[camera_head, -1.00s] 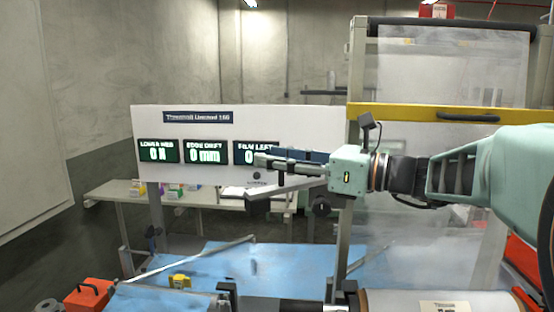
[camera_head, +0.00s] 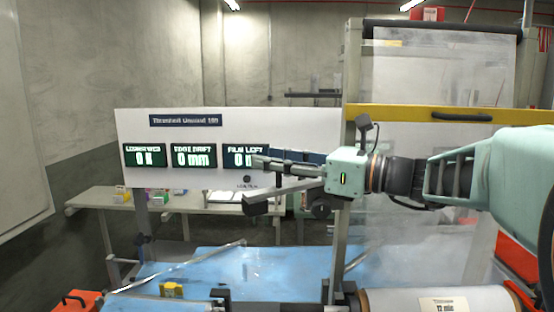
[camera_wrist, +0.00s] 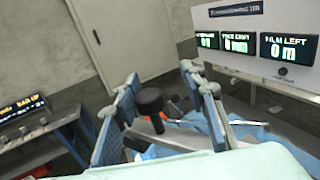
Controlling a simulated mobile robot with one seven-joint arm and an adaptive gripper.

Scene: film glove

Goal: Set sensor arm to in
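A grey bar (camera_head: 285,195) with a dark block at its left end and a black round knob (camera_head: 320,209) by its right end is beside the upright frame post; it looks like the sensor arm. My gripper (camera_head: 258,163) points left in the head view, its fingers appearing above the bar. In the wrist view my gripper (camera_wrist: 160,76) is open, with its two blue-grey fingers wide apart. A black knob (camera_wrist: 149,101) on a stem shows in the gap between them, and no finger visibly grips it. Whether the fingers touch the bar cannot be told.
A white display board (camera_head: 150,190) with green readouts stands behind the gripper. A yellow bar (camera_head: 400,113) crosses the film frame at right. A roll (camera_head: 400,301) lies below. A blue surface (camera_head: 215,262) and a rear bench (camera_head: 90,197) lie beyond.

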